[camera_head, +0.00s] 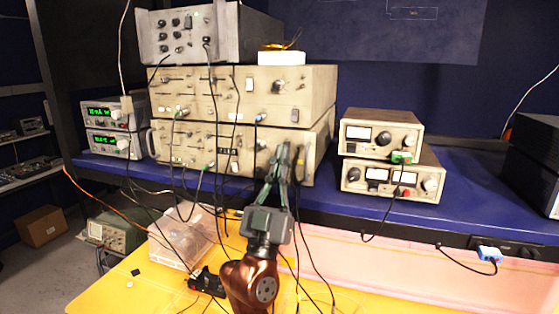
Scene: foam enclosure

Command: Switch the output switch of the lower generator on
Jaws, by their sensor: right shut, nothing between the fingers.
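The lower generator (205,151) is a wide beige box with knobs, cables and a small display on its front. It lies under a similar upper generator (180,88) on the blue shelf. My right gripper (284,150) reaches up from below, its fingertips together in front of the right part of the lower generator's front. I cannot tell whether the fingertips touch the panel. The gripper hides part of that panel, and I cannot make out the output switch or its position. My left gripper is not in view.
A grey instrument (180,35) tops the stack. Two small power units (380,135) stand to the right, and two green-lit meters (108,114) to the left. Cables hang before the generators. A clear plastic box (182,236) sits on the yellow table (110,293).

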